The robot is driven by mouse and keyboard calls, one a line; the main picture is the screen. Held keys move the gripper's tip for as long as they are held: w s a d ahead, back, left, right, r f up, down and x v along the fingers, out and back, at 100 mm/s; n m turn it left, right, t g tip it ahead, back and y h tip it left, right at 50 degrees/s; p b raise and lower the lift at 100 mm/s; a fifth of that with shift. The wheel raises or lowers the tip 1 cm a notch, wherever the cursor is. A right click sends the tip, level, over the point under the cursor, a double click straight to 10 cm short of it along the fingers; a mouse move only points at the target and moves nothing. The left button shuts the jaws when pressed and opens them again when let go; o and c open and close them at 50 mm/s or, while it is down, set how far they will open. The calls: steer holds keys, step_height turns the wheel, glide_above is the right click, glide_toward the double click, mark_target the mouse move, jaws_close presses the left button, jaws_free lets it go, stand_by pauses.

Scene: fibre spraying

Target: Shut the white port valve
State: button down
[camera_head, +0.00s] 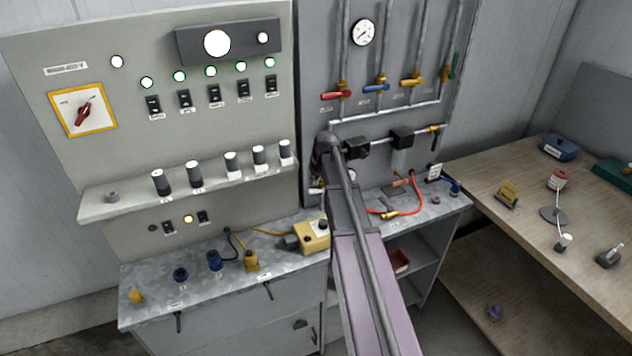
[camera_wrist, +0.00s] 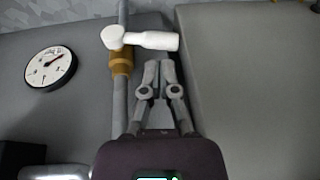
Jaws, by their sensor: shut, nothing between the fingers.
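The white port valve's lever (camera_wrist: 140,39) shows in the wrist view, near the top. Its handle lies sideways across an upright grey pipe and points right. The valve's brass body (camera_wrist: 122,62) sits on the pipe just below the lever's hub. My gripper (camera_wrist: 159,66) is shut and empty, with its fingertips just below the handle's right part. I cannot tell whether they touch it. In the head view my arm reaches to the grey panel and hides the gripper. A small pale part (camera_head: 316,187) shows left of my arm; I cannot tell if it is the white lever.
A round gauge (camera_wrist: 50,68) sits left of the pipe in the wrist view. In the head view, red (camera_head: 337,95), blue (camera_head: 376,87), yellow (camera_head: 413,80) and green (camera_head: 453,68) levers sit higher on the panel. A metal worktop (camera_head: 225,283) with several small items lies below.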

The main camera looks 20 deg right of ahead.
steer(key=shift+a+f+b, duration=0.25)
steer(key=shift+f+b, duration=0.35)
steer(key=shift+f, duration=0.25)
